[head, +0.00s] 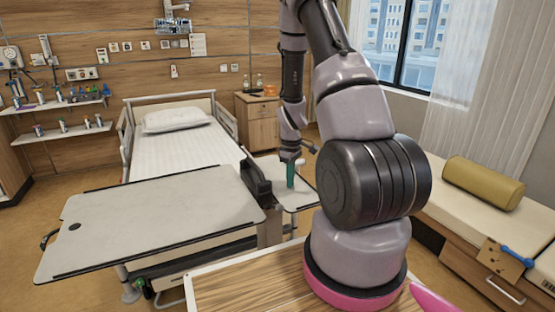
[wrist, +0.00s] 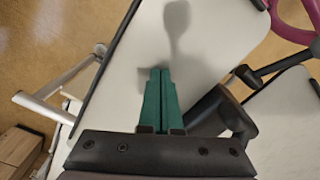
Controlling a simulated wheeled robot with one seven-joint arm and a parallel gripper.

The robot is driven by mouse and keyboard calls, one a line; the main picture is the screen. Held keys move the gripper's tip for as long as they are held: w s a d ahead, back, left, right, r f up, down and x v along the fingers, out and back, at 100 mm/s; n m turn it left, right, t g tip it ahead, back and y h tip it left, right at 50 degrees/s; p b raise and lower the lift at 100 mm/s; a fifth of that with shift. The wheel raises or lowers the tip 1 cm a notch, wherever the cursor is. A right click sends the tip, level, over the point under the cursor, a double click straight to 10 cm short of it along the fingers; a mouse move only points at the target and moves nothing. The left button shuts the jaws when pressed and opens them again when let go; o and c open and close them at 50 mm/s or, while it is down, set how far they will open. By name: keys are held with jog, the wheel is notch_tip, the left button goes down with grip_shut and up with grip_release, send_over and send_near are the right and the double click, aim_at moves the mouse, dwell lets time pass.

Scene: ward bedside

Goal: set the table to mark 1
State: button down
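The overbed table has a large pale top (head: 150,215) with dark edges reaching over the bed, and a smaller pale leaf (head: 298,200) to its right. A black bracket (head: 257,183) stands between them. A black loop handle (head: 48,240) sits at the large top's left end. My gripper (head: 290,185) points down at the smaller leaf, right of the bracket. Its green fingers lie side by side in the wrist view (wrist: 160,72), with nothing visible between them. They look just above the leaf; contact cannot be told. No numbered mark is readable.
The bed (head: 180,150) stands behind the table. A wooden cabinet (head: 258,122) with bottles is at the back. A padded bench (head: 480,215) with a yellow bolster (head: 483,183) is at the right. Open floor (head: 60,185) lies left of the bed.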

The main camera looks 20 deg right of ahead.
aim_at(290, 191)
notch_tip(290, 191, down, 14)
dwell(2.3)
jog(key=shift+r, duration=4.6)
